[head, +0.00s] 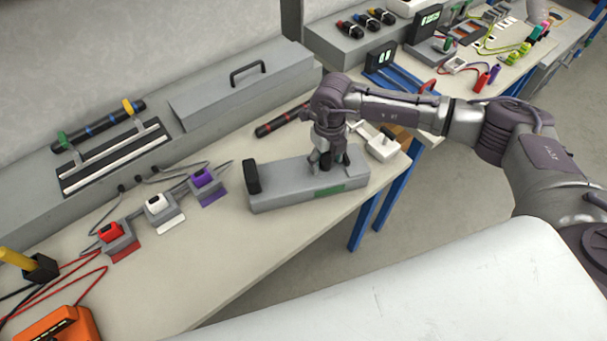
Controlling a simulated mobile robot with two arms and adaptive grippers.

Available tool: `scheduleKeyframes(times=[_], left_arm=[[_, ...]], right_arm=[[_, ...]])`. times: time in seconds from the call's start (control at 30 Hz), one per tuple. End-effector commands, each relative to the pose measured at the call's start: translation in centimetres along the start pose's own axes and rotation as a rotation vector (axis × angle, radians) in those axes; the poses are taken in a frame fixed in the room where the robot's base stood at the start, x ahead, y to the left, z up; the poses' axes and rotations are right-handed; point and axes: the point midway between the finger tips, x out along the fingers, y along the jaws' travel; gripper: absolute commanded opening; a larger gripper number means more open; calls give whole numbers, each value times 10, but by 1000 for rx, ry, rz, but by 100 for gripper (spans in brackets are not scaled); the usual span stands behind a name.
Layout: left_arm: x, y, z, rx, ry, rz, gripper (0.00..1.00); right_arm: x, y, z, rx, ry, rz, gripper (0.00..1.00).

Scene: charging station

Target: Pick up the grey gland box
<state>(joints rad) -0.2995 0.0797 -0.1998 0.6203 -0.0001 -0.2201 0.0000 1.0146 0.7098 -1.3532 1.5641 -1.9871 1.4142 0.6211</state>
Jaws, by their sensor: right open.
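A long grey box (283,191) with a black block on its left end and a green label on its front lies on the bench. I take it for the grey gland box, but I cannot be sure. My right gripper (327,163) points down over the right half of this box, its fingertips close to the top surface. The gripper is open. The fingers hide part of the box's top, so I cannot tell whether they touch it or what lies between them. My left gripper is out of view.
Red (112,232), white (158,204) and purple (203,179) connectors sit on holders left of the box. A white block (378,144) lies behind right of my gripper, a dark rod (282,121) behind it. The bench front (236,255) is clear.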

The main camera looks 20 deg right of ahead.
Motion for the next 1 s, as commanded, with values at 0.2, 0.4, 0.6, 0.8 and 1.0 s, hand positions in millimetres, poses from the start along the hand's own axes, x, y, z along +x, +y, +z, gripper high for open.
scheduleKeyframes(times=[0.2, 0.4, 0.6, 0.8, 1.0], left_arm=[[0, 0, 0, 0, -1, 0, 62], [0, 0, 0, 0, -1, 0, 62], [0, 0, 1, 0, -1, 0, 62], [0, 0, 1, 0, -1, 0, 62], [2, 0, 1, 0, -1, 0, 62]], right_arm=[[0, 0, 0, 0, 0, 0, 53], [0, 0, 0, 0, 0, 0, 20], [0, 0, 0, 1, 0, 0, 0], [-1, 0, 0, 1, -1, 0, 0], [-5, 0, 1, 1, -2, 0, 0]])
